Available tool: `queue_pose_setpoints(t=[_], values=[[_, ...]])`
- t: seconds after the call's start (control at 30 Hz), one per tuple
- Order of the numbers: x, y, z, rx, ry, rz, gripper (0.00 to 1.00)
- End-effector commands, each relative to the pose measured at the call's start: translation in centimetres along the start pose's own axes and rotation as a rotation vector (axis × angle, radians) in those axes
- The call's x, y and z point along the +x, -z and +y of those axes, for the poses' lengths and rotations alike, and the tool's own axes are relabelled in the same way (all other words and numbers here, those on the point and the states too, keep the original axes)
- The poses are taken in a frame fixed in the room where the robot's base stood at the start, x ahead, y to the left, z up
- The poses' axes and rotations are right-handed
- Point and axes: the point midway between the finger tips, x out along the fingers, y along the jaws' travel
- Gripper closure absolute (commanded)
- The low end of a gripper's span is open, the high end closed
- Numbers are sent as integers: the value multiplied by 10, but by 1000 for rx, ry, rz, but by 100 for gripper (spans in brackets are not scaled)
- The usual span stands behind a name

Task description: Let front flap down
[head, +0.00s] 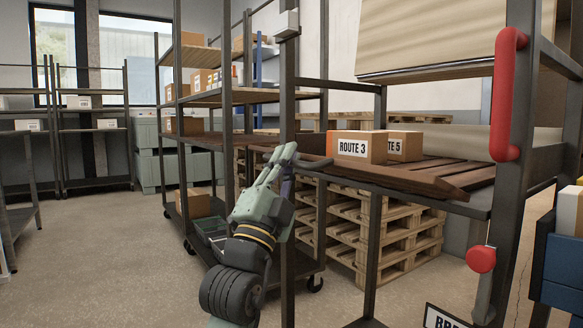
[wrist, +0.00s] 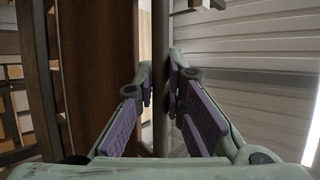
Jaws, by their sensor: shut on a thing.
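A brown wooden board (head: 400,180), which looks like the front flap, lies about level at the front of the dark metal rack. In the wrist view the brown board (wrist: 98,80) fills the left side. A thin grey bar (head: 318,164) is at the board's left end, and it also runs upright between my fingers in the wrist view (wrist: 161,30). My gripper (head: 300,161) is shut on this bar, with one finger pad (wrist: 148,85) on each side. The exact contact is partly hidden by the fingers.
Boxes marked ROUTE 3 (head: 357,147) and ROUTE 5 (head: 404,147) stand behind the board. Wooden pallets (head: 400,240) are stacked beneath. A rack post (head: 288,230) stands close beside my arm. A red handle (head: 507,95) and red knob (head: 480,259) are at right. Floor at left (head: 100,250) is clear.

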Motion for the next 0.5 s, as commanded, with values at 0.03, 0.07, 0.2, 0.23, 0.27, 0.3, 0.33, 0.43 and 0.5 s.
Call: queue_pose_setpoints(t=[0.03,0.07,0.2,0.23,0.27,0.3,0.33,0.43,0.5], values=[[-5,-2,3,-1,0,-1,100],[-6,-3,4,-1,0,0,100],[-9,-4,6,-2,-1,0,100],[-10,-4,7,-2,-2,0,100],[-10,-4,7,-2,-2,0,100],[-10,-4,7,-2,-2,0,100],[-10,-4,7,-2,-2,0,100],[-11,-5,7,-1,-1,0,100],[-11,-5,7,-1,-1,-1,100]])
